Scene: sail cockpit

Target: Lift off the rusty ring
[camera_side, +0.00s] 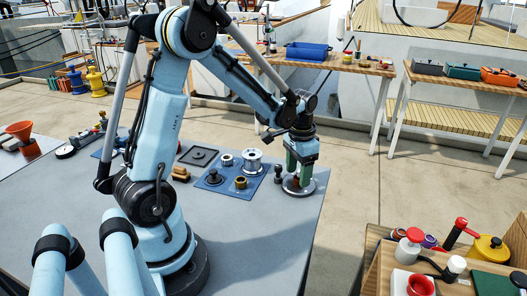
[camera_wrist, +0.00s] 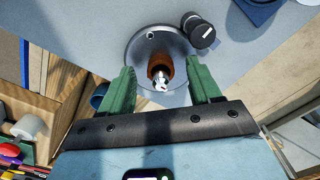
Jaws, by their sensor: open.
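The rusty ring (camera_wrist: 160,61) is an orange-brown collar around a shiny metal post (camera_wrist: 160,80) that stands on a round grey base plate (camera_wrist: 133,46). In the side view the base plate (camera_side: 291,190) sits near the right edge of the grey table, and the ring is mostly hidden by my fingers. My gripper (camera_side: 300,172) points down over the plate with its green fingers apart. In the wrist view my gripper (camera_wrist: 163,88) is open, one finger on each side of the post and ring, with visible gaps. It holds nothing.
A black knobbed piece (camera_wrist: 198,30) stands close beside the base plate. Left of it, a blue mat (camera_side: 223,198) holds a silver spool (camera_side: 252,162), a brass ring (camera_side: 241,183) and a dark knob (camera_side: 214,177). The table front is clear.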

